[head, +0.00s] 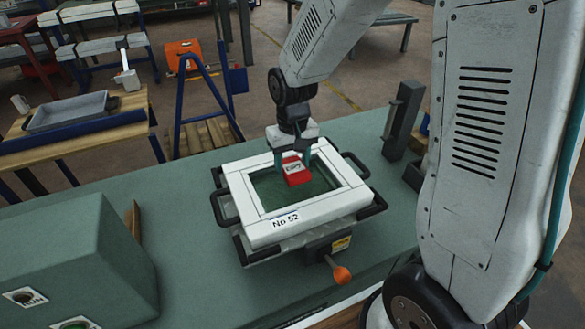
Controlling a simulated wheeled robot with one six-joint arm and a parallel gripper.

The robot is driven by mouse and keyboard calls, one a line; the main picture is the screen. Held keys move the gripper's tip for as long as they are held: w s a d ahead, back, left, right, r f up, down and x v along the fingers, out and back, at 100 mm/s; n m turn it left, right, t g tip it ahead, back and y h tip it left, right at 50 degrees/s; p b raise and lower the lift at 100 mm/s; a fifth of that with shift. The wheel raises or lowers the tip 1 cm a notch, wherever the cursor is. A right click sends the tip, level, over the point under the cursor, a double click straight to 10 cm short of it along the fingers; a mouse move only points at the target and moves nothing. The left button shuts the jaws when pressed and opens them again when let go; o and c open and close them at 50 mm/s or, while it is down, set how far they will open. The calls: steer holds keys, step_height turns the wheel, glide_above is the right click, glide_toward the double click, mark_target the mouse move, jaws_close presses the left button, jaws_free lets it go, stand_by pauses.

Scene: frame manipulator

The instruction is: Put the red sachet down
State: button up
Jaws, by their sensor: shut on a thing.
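The red sachet (298,177) with a white label is in the head view, over the opening of a white frame. My gripper (293,157) points down from above and is shut on the sachet's upper part. The sachet hangs in the jaws; I cannot tell whether its lower edge touches the green surface inside the frame. The fingertips are partly hidden behind the sachet.
The white frame (345,205), marked "No 52", has black handles and an orange knob (342,274) in front. A green box (85,250) stands at left and a dark grey upright block (403,120) at right.

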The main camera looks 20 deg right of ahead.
mark_target(293, 166)
steer(key=shift+f, duration=1.2)
steer(key=shift+f, duration=0.15)
steer(key=o, duration=1)
step_height(293, 166, up, 12)
steer(key=r, duration=0.1)
steer(key=s+d+r, duration=0.1)
steer(key=s+r, duration=0.2)
steer(key=s, duration=0.9)
steer(key=s+d+r+t, duration=0.1)
steer(key=s+r, duration=0.3)
steer(key=s, duration=0.8)
steer(key=shift+d+r, duration=0.3)
steer(key=shift+d, duration=0.25)
